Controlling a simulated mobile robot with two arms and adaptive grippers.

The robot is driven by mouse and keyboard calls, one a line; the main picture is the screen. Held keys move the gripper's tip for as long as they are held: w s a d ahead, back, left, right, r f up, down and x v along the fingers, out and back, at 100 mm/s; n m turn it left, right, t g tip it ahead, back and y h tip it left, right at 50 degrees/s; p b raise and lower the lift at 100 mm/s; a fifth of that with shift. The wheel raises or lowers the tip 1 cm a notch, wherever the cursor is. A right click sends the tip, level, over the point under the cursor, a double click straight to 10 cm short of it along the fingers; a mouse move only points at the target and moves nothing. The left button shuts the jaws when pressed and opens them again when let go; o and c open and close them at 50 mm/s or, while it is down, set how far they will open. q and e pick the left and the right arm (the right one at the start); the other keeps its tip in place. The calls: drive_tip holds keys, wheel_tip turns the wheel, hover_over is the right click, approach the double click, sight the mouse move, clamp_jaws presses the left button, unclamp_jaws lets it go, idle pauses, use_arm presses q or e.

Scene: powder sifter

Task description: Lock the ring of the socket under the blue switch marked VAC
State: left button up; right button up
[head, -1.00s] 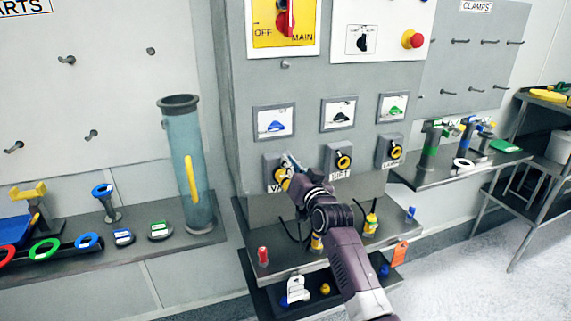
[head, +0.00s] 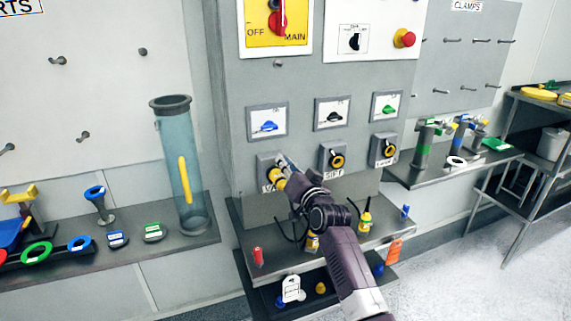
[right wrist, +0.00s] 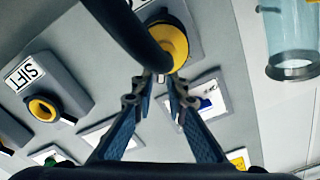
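The blue switch (head: 268,127) sits on the grey panel. Below it is the VAC socket (head: 264,163), its label partly hidden by my gripper. A yellow ring or plug part (head: 277,181) is at the socket; it also shows in the right wrist view (right wrist: 172,40). A thick black cable (right wrist: 135,35) crosses in front of it there. My right gripper (right wrist: 162,77) has its two blue fingers apart, tips close to the yellow part's lower edge. I cannot tell if they touch it. In the head view my right gripper (head: 287,163) is beside the socket. My left gripper is out of view.
The SIFT socket (head: 333,157) and a third socket (head: 383,149) are to the right. A shelf (head: 385,232) below holds yellow plugs with black cables. A clear cylinder (head: 178,165) stands on the left shelf.

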drive_tip(key=shift+o, duration=0.9)
drive_tip(key=v, duration=1.2)
drive_tip(key=shift+f, duration=0.1)
drive_tip(key=s+d+f+g+h, duration=0.1)
drive_tip(key=s+f+g, duration=0.1)
drive_tip(key=f, duration=1.3)
drive_tip(key=s+d+f+g+h, duration=0.1)
drive_tip(key=s+f+g, duration=0.2)
drive_tip(key=f, duration=1.1)
drive_tip(key=s+d+f+n+g+h, duration=0.1)
drive_tip(key=s+d+f+g, duration=0.1)
drive_tip(key=s+f, duration=0.7)
drive_tip(key=s+d+f+n+g, duration=0.15)
drive_tip(key=s+f, duration=0.35)
drive_tip(key=f, duration=0.7)
drive_tip(key=s+d+f+g+h, duration=0.1)
drive_tip(key=s+f, duration=0.6)
drive_tip(key=s, duration=0.7)
drive_tip(key=s+d+f+n+g+b, duration=0.1)
drive_tip(key=s+d+f+g, duration=0.3)
drive_tip(key=s+f, duration=0.4)
drive_tip(key=s+d+f+n+g+h, duration=0.1)
drive_tip(key=s+d+f, duration=0.4)
drive_tip(key=s, duration=1.7)
wheel_tip(320, 180, down, 3)
drive_tip(key=shift+r+g+h, duration=0.15)
drive_tip(key=shift+g+h, duration=0.15)
drive_tip(key=shift+g, duration=0.55)
